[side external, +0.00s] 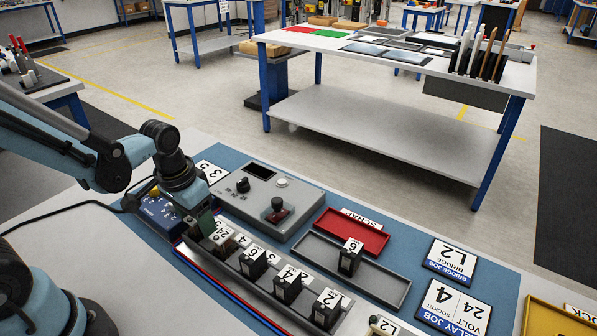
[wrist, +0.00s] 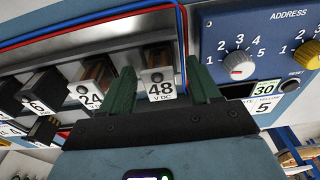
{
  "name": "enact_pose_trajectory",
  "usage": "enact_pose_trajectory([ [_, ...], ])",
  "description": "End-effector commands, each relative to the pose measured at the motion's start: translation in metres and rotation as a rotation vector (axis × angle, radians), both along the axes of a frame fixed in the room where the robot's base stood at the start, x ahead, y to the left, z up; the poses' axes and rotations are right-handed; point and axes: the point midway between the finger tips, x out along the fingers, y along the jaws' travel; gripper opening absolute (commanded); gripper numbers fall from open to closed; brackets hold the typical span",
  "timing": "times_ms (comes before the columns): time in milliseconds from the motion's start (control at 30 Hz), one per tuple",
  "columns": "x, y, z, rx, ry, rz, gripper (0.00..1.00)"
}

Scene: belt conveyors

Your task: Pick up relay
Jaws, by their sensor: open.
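My gripper (side external: 202,226) is low over the left end of the relay rail (side external: 238,268). In the wrist view its two green fingers (wrist: 162,70) are open, one on each side of a relay labelled 48 V DC (wrist: 158,62). I cannot tell whether they touch it. A relay labelled 24 (wrist: 95,76) stands beside it, then a black one labelled 6 (wrist: 42,90). In the side view, black relays (side external: 252,262), (side external: 287,284), (side external: 326,308) stand along the rail, and another labelled 6 (side external: 350,257) stands in a grey tray (side external: 385,286).
A blue address box (side external: 158,212) with knobs stands close by the gripper. A grey control panel (side external: 265,198) and a red scrap tray (side external: 352,232) lie behind the rail. Bridge job (side external: 452,260) and relay job (side external: 455,308) cards lie at right. Red and blue wires (wrist: 90,22) run along the rail.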

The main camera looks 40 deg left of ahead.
Motion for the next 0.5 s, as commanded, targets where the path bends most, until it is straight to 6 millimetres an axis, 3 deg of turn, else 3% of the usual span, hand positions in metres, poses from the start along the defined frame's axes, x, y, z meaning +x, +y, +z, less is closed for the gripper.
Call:
enact_pose_trajectory([
  [233,-0.0001,0.0000,-0.0009,0.000,0.000,0.000,0.62],
  [500,0.0000,0.0000,-0.0007,0.000,0.000,0.000,0.22],
])
